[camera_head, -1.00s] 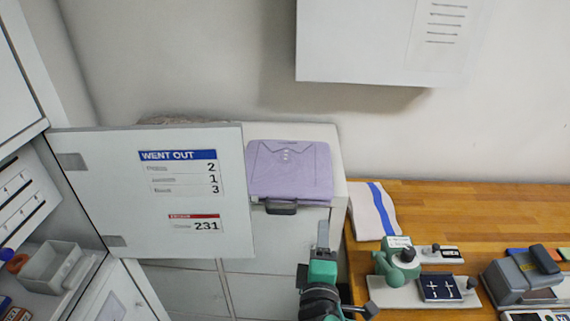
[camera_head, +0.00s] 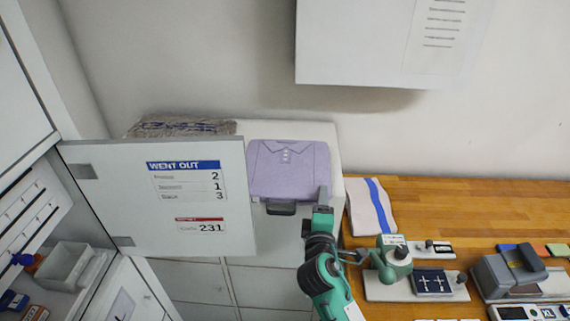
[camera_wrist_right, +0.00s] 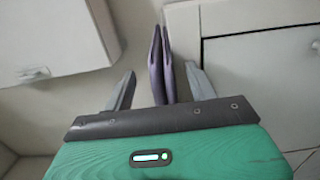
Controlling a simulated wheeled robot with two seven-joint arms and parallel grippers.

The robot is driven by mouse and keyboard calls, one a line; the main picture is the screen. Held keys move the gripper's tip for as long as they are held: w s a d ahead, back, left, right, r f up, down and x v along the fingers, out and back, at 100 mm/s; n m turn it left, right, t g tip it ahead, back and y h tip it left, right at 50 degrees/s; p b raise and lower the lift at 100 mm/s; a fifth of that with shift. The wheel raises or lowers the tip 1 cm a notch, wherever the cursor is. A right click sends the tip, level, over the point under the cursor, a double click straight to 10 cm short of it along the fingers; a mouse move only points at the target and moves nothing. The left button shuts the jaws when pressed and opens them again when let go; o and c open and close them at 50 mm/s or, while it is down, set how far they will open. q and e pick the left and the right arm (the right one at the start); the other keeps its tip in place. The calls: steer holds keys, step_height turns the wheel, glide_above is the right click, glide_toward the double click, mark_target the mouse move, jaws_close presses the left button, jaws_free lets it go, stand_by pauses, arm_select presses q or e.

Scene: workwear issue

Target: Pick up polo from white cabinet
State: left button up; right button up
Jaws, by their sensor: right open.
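A folded lilac polo (camera_head: 290,168) with a buttoned collar lies on top of the white cabinet (camera_head: 272,283). Its near edge is at the cabinet's front, above a dark handle. My right gripper (camera_head: 322,197) is at the polo's near right corner in the head view. In the right wrist view, my open right gripper (camera_wrist_right: 161,88) has a finger on each side of the polo (camera_wrist_right: 161,62), which shows edge-on as two dark purple folds. I see room between the folds and both fingers. My left gripper is out of view.
An open white door (camera_head: 120,190) with a "WENT OUT" sheet stands left of the polo. A woven grey item (camera_head: 180,127) lies behind it. A wooden bench (camera_head: 470,212) at right bears a folded white cloth with a blue stripe (camera_head: 370,207) and several devices.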

steer(key=c, duration=1.2)
steer(key=shift+r, duration=0.1)
